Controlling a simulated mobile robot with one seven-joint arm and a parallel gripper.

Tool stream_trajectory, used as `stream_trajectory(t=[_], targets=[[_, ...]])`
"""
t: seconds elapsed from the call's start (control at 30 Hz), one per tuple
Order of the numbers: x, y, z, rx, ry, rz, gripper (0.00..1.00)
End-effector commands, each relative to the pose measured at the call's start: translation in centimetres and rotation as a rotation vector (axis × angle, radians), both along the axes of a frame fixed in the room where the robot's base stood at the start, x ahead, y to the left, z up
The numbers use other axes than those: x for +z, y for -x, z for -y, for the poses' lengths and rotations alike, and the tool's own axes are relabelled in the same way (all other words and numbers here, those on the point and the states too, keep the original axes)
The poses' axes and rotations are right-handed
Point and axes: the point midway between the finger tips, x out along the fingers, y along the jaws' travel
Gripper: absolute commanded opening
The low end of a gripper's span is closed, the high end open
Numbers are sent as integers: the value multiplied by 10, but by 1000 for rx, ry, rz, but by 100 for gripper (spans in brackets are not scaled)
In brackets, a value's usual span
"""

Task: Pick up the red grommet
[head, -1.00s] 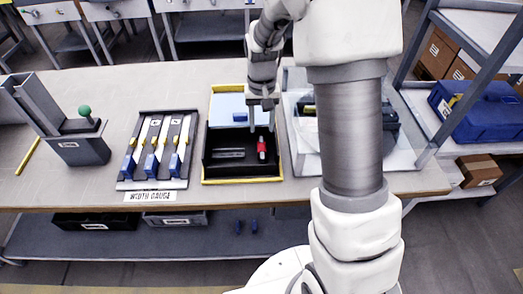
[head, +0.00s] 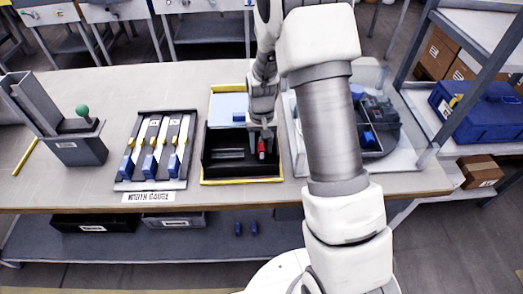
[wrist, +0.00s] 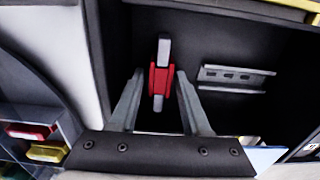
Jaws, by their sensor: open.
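The red grommet (wrist: 169,80) lies on the floor of the black tray (head: 210,165) with a pale grey bar running through it or under it; I cannot tell which. It also shows as a small red patch in the head view (head: 261,147), partly hidden by my gripper. My gripper (wrist: 158,84) is open and empty in the wrist view. Its two fingers point down into the tray, one to each side of the grommet, with gaps visible between them and it. In the head view my gripper (head: 260,138) is over the right part of the tray.
A grey slotted rail (wrist: 235,78) lies in the same tray. The tray walls stand close around the fingers. A width gauge rack (head: 152,150) stands to the left. A clear-edged tray with dark bins (head: 378,125) stands to the right.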

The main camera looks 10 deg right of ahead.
Motion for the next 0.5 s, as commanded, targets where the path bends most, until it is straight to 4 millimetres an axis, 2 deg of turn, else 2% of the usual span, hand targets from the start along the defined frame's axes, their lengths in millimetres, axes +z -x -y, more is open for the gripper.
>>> stream_trajectory(t=[0.07, 0.3, 0.5], targets=[[0, 0, 0, 0, 0, 0, 44], [0, 0, 0, 0, 0, 0, 1], [0, 0, 0, 0, 0, 0, 0]])
